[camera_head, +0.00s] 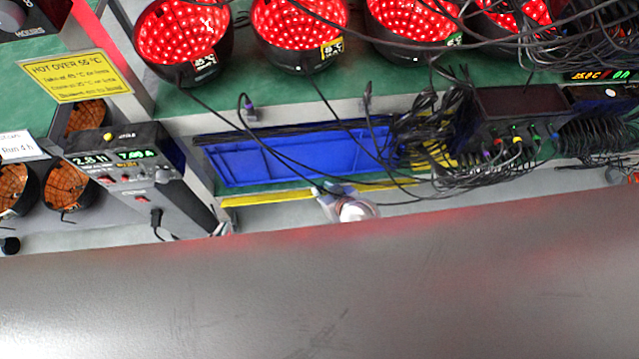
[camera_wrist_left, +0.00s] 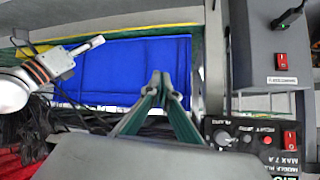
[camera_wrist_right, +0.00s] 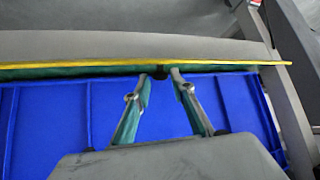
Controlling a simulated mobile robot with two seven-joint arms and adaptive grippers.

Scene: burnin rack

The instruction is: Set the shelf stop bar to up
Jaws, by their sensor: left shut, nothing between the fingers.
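The yellow shelf stop bar (camera_head: 270,198) runs along the front edge of the shelf, below the blue bin (camera_head: 262,160). In the right wrist view the bar (camera_wrist_right: 80,65) crosses in front of the blue bin (camera_wrist_right: 60,110). My right gripper (camera_wrist_right: 160,78) is open, its fingertips at the bar near a small dark piece; I cannot tell whether they touch it. My left gripper (camera_wrist_left: 162,80) is shut and empty, in front of the blue bin (camera_wrist_left: 120,65) near its side. A pale gripper part shows at the bar's middle in the head view, partly hidden.
A power supply (camera_head: 130,170) stands left of the bin, and a dark unit (camera_head: 515,105) with many cables stands right. Black cables hang across the bin front. Red-lit lamps (camera_head: 185,45) sit above. A large grey surface (camera_head: 320,290) fills the lower head view.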

